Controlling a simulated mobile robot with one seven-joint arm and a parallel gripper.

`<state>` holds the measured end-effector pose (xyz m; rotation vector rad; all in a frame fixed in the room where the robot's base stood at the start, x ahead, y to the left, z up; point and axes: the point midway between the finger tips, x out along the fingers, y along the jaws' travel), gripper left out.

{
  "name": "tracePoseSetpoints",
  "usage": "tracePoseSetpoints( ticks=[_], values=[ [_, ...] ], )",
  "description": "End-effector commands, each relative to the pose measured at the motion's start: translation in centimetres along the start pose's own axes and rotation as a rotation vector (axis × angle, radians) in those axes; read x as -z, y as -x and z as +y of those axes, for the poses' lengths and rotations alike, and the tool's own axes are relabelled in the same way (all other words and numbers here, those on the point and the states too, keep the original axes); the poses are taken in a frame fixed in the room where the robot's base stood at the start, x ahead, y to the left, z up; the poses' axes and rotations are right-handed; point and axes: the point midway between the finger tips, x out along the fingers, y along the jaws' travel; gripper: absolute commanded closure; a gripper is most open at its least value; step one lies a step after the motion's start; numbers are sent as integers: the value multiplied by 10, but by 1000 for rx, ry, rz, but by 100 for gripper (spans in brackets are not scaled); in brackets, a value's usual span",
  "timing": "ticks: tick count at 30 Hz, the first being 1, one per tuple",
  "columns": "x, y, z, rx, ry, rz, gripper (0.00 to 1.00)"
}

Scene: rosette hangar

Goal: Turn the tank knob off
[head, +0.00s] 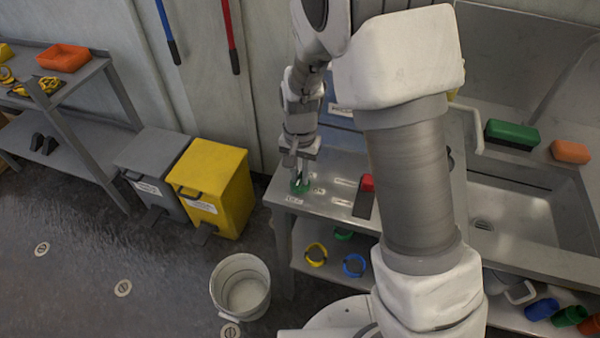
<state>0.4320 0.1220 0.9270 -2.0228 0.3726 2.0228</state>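A small green round part (300,188), which looks like a knob, is on the front left corner of the metal counter (330,210). White labels lie around it, but their text is too small to read. I cannot tell for sure that it is the tank knob, or which way it is turned. My gripper (299,178) points down right over it, with the fingertips at or just above the green part and hiding some of it. Whether the fingers touch it or are closed on it is not clear.
A red-topped dark block (367,184) is on the counter to the right. A metal sink (520,215) lies further right. A yellow bin (212,187) and a grey bin (150,165) stand left of the counter. A white bucket (240,288) is on the floor in front.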

Motion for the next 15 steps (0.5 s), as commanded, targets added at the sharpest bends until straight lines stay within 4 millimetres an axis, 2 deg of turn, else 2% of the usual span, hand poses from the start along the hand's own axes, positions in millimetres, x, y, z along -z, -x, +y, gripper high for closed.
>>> tracePoseSetpoints(
  ticks=[1,4,5,15],
  values=[
    [1,0,0,1,-2,1,74],
    [0,0,0,1,-1,1,56],
    [0,0,0,1,-1,1,52],
    [0,4,0,1,1,1,52]
  ],
)
